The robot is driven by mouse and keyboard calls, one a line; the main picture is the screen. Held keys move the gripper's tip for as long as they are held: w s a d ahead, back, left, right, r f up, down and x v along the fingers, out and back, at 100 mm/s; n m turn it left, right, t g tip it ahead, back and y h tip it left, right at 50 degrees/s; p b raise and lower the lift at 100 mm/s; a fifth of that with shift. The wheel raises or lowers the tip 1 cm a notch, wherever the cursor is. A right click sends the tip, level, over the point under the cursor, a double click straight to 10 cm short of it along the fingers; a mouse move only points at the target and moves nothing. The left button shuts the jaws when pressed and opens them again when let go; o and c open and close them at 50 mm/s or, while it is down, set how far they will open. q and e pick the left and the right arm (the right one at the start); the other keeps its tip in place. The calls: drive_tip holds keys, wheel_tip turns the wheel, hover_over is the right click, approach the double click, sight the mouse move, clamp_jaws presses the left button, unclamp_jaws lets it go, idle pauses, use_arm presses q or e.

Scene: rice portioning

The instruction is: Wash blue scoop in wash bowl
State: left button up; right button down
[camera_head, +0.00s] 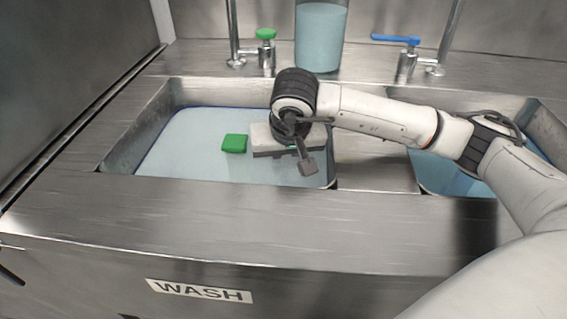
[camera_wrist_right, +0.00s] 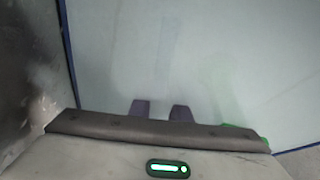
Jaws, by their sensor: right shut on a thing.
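The wash bowl (camera_head: 135,135) is the left steel basin, above the WASH label, and holds pale blue water (camera_head: 190,150). My right gripper (camera_head: 285,142) is low over the right half of this basin, pointing down. In the right wrist view its two dark fingertips (camera_wrist_right: 160,110) stand a little apart, against the pale water. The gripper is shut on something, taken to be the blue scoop. The scoop itself cannot be made out in either view; the gripper body and water hide it. My left gripper is not in view.
A green block (camera_head: 234,143) lies in the wash basin just left of my right gripper. A second basin with blue water (camera_head: 440,175) is at the right, under my forearm. Taps with a green (camera_head: 265,34) and a blue handle (camera_head: 396,39) and a clear container (camera_head: 321,35) stand behind.

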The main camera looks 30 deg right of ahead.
sight(282, 163)
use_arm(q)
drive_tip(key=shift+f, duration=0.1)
